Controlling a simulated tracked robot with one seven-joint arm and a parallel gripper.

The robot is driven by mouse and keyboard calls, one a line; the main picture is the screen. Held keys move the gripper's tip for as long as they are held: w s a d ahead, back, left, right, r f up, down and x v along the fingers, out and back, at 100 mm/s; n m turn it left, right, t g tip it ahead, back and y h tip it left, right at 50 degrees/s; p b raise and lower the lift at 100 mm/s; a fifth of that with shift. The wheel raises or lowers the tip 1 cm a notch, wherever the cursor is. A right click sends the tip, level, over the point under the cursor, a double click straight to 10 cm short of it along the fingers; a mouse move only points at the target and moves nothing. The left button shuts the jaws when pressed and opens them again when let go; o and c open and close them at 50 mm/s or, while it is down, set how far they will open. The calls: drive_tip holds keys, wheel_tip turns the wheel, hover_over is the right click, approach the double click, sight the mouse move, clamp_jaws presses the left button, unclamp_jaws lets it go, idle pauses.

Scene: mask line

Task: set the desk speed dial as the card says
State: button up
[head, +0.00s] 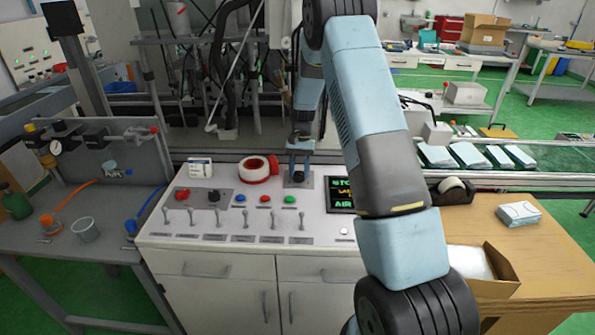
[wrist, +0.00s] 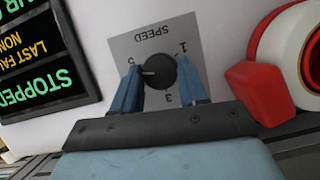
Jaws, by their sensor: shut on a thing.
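The speed dial, a black round knob (wrist: 160,72) on a grey plate marked SPEED (wrist: 150,45), fills the middle of the wrist view. The plate reads upside down there, with 1, 3 and 5 visible. The knob's white pointer line points left, close to the 5. My gripper (wrist: 168,85) has its blue fingers shut on the knob's two sides. In the head view my gripper (head: 300,164) reaches down onto the dial (head: 298,178) at the back of the desk. A small white card-like thing (head: 200,168) stands at the desk's back left; its writing is too small to read.
A red and white tape roll (head: 259,169) lies just left of the dial. A dark display (head: 341,195) stands to its right, reading STOPPED in the wrist view (wrist: 40,88). Several switches (head: 245,217), coloured buttons and two knobs fill the desk front (head: 160,240).

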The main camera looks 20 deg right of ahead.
drive_tip(key=shift+m+y, duration=0.3)
drive_tip(key=shift+m, duration=0.5)
drive_tip(key=o, duration=1)
drive_tip(key=v, duration=1.3)
drive_tip(key=shift+d+r, duration=0.2)
drive_tip(key=shift+r, duration=0.15)
